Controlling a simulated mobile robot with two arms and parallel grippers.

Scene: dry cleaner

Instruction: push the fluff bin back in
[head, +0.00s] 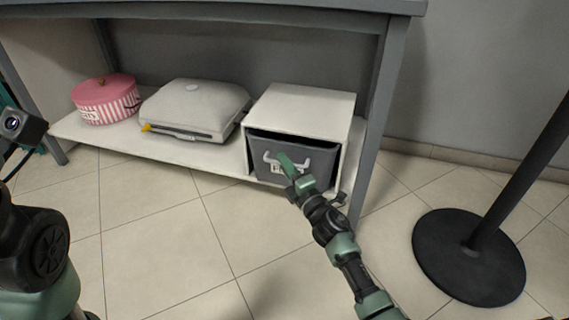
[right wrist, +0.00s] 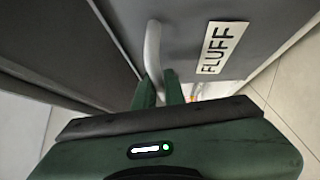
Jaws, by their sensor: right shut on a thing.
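The fluff bin (head: 318,163) is a dark grey drawer in a white box (head: 308,104) at the right end of the low shelf. Its front sits close to the box's opening, with a dark gap along its top; I cannot tell exactly how far it stands out. A pale curved handle (right wrist: 153,48) and a white FLUFF label (right wrist: 222,47) are on its front (right wrist: 190,22). My right gripper (head: 290,165) is at the bin's front, shut on the handle; its green fingers show in the right wrist view (right wrist: 160,90). My left arm shows at the left edge, its gripper out of view.
A pink striped round box (head: 106,103) and a pale case-like object (head: 195,106) share the white shelf (head: 80,130). A grey table leg (head: 377,125) stands just right of the box. A black post base (head: 468,258) is on the floor at right. The tiled floor in front is clear.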

